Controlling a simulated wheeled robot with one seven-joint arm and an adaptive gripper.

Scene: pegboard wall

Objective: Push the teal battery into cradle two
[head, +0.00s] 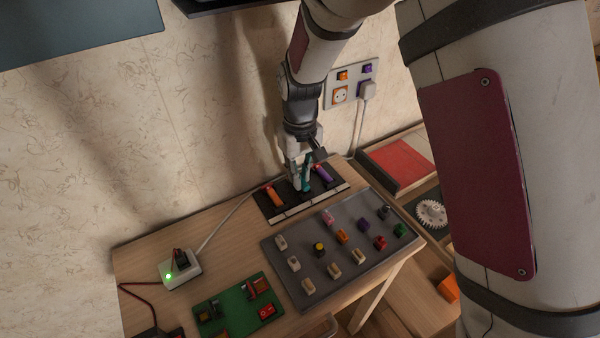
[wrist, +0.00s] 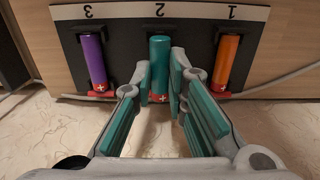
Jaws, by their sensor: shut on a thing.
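The teal battery (wrist: 160,62) is in line with the mark 2 of the dark battery holder (wrist: 119,28), in the middle cradle position. My gripper (wrist: 159,80) is shut on it, with one teal-padded finger on each side. A small red part shows at its lower end in the wrist view. I cannot tell whether the battery is fully seated. In the head view my gripper (head: 303,184) reaches down over the holder (head: 263,207) and mostly hides the battery.
A purple battery (wrist: 94,62) lies in cradle three and an orange battery (wrist: 228,62) in cradle one, close on either side. A grey tray (head: 290,271) of small coloured blocks is in front of the holder. A wall socket panel (head: 352,83) is behind.

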